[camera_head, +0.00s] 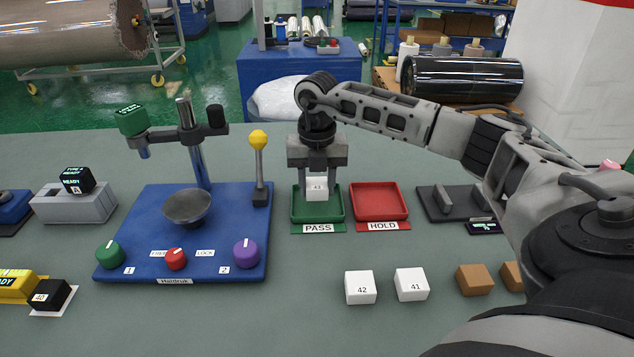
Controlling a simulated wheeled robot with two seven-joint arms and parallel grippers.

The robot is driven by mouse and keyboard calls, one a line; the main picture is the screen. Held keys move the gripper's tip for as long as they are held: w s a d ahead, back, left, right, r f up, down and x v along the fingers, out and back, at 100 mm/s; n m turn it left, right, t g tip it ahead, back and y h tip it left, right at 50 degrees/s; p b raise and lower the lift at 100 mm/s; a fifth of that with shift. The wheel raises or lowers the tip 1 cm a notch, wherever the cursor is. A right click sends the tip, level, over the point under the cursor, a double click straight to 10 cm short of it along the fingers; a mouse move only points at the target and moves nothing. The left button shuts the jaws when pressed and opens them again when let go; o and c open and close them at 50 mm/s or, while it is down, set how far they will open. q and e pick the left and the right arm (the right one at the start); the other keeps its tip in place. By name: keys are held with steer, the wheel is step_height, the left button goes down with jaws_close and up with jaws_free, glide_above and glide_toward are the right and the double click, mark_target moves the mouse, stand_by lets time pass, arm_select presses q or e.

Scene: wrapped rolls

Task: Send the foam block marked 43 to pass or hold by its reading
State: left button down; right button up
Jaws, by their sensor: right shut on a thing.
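The white foam block marked 43 (317,189) is between the fingers of my right gripper (317,178). The gripper points down and is shut on the block. Block and gripper are over the green PASS tray (298,217); I cannot tell whether the block touches the tray floor. The red HOLD tray (379,201) is just to the right and looks empty. The blue test stand (220,262) stands to the left, with a grey bowl (187,208), a yellow-knobbed lever (258,140) and coloured knobs. Its green display (131,120) is too small to read. My left gripper is out of view.
White blocks marked 42 (360,287) and 41 (411,284) sit in front of the trays. Brown blocks (474,279) lie to their right. A dark device (445,203) is right of the HOLD tray. A black block marked 40 (50,296) is at the front left.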

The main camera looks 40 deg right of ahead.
steer(key=shift+f+b, duration=0.8)
steer(key=shift+f, duration=0.55)
steer(key=o, duration=1)
steer(key=shift+o, duration=0.2)
step_height(320, 180, up, 16)
steer(key=shift+s+f, duration=0.1)
